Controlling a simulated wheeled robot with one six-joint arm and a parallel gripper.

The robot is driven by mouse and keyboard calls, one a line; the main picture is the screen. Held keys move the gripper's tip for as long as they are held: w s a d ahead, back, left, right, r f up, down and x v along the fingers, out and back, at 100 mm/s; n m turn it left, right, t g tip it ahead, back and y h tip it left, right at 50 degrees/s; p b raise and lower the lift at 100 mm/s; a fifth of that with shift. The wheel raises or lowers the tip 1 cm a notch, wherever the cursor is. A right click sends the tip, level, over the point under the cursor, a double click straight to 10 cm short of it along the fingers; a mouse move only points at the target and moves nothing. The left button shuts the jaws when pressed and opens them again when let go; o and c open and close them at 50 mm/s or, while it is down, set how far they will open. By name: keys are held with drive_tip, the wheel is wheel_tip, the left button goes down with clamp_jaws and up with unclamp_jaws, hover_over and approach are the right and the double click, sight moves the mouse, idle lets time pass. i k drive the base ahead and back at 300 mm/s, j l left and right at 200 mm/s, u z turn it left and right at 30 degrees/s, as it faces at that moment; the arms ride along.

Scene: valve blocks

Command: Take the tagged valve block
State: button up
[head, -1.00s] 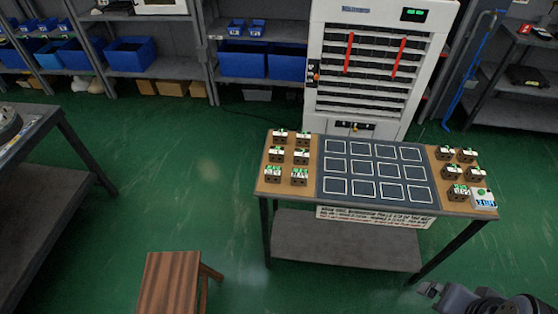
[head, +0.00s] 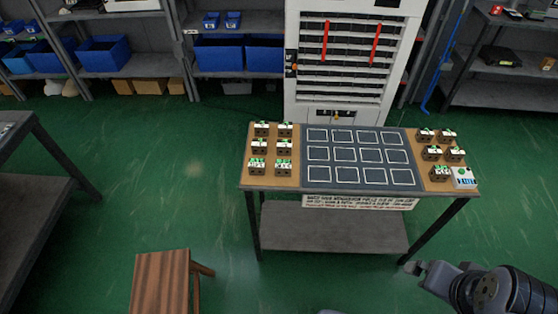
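Several small brown valve blocks with white and green tops stand on the wooden ends of a table. One group, with a front block (head: 256,167), is on the left end. The other group, with a front block (head: 440,173), is on the right end. The tops look like tags, but their marks are too small to read, so I cannot tell which block is meant. My gripper (head: 416,268) is at the lower right, in front of the table and apart from all blocks. It is too small and dark to tell whether it is open or shut.
The table's dark middle mat (head: 375,187) has empty white-outlined squares. A white device (head: 463,177) stands at its right front corner. A wooden stool (head: 160,283) stands at lower left. A white cabinet (head: 296,100) is behind the table. Green floor is open on the left.

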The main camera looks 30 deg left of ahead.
sight(282, 166)
drive_tip(key=u, duration=1.4)
